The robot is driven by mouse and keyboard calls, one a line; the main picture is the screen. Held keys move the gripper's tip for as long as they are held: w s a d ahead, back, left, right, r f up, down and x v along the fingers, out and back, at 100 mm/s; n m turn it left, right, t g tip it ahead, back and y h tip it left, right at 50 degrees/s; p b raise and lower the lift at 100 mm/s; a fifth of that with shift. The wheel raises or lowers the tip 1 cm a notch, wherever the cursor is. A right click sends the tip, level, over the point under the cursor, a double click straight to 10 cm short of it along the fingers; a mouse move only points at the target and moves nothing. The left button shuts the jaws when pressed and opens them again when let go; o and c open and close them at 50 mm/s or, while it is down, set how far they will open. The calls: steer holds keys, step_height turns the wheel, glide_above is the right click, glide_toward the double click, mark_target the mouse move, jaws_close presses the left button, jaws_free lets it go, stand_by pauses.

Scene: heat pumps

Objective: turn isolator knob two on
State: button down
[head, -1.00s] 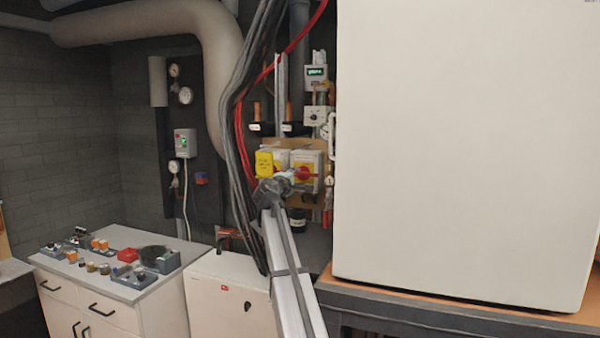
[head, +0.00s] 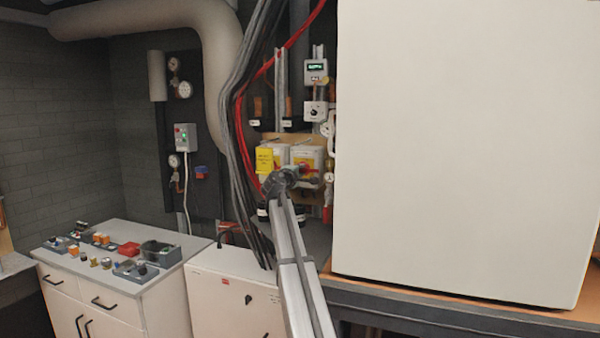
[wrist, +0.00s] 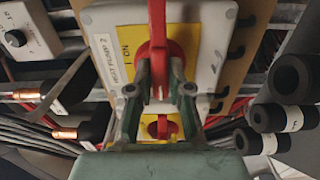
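The isolator switch marked "HEAT PUMP 2" (wrist: 205,40) fills the upper middle of the wrist view. Its red knob (wrist: 157,30) is upright in that picture on a yellow plate, with the "I ON" mark to its left. In the head view this is the right-hand isolator (head: 307,156), with its red handle roughly level. My gripper (wrist: 160,72) has one finger on each side of the knob's near end, with little gap. I cannot tell whether both fingers press on it. In the head view my gripper (head: 300,178) partly covers the switch.
A second isolator with a yellow plate (head: 265,160) stands just left; its red knob (wrist: 161,127) shows below in the wrist view. Black cables (head: 235,110) hang to the left. A large white cabinet (head: 460,140) stands close on the right. Pipe ends (wrist: 268,118) lie beside the switch.

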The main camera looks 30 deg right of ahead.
steer(key=shift+f+m+b, duration=0.15)
steer(key=shift+m+b, duration=0.15)
steer(key=shift+b, duration=0.4)
steer(key=m+b, duration=1.7)
steer(key=b, duration=0.9)
steer(key=shift+r, duration=0.2)
steer(key=shift+m, duration=0.3)
steer(key=c, duration=1.1)
jaws_free()
